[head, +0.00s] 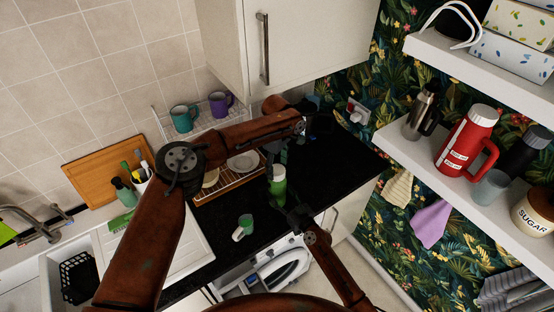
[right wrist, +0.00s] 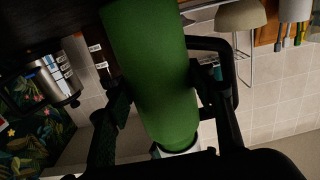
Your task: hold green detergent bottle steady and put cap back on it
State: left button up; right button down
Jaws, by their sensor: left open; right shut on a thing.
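The green detergent bottle (head: 278,190) is near the front of the black counter, with a pale top end. In the right wrist view its green body (right wrist: 152,70) fills the middle, with a white part at one end; I cannot tell whether that is the neck or the cap. My right gripper (head: 287,206) is shut on the bottle's body, with fingers on both sides. My left gripper (head: 283,153) is open just above the bottle, dark against the counter and hard to make out. I cannot make out a separate cap.
A dish rack (head: 228,182) with plates stands behind, partly hidden by my left arm. A shelf (head: 389,140) with a red flask (head: 466,142) is at the right. A cupboard (head: 300,45) hangs above.

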pick_arm(q)
jog(key=shift+f, duration=1.25)
jog(key=shift+c, duration=0.2)
jog(key=c, duration=1.2)
